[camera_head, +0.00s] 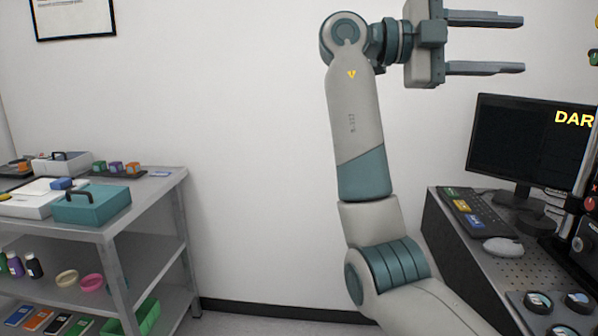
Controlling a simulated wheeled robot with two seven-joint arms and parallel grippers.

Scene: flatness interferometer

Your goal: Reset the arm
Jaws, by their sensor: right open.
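My right arm rises from the bottom right of the head view, bent at the elbow and upright in front of the white wall. My right gripper (497,43) is at the top of the view, pointing right. Its two fingers are wide apart, with nothing between them. It is high above the dark workbench and clear of the monitor. My left arm and gripper are not in view.
A grey shelf unit (172,185) at left holds a teal box (92,204) and small items. At right, a dark perforated bench (478,262) carries a monitor (528,145), keyboard (470,215), mouse (503,247) and part of an instrument (588,240). Floor between them is mostly out of view.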

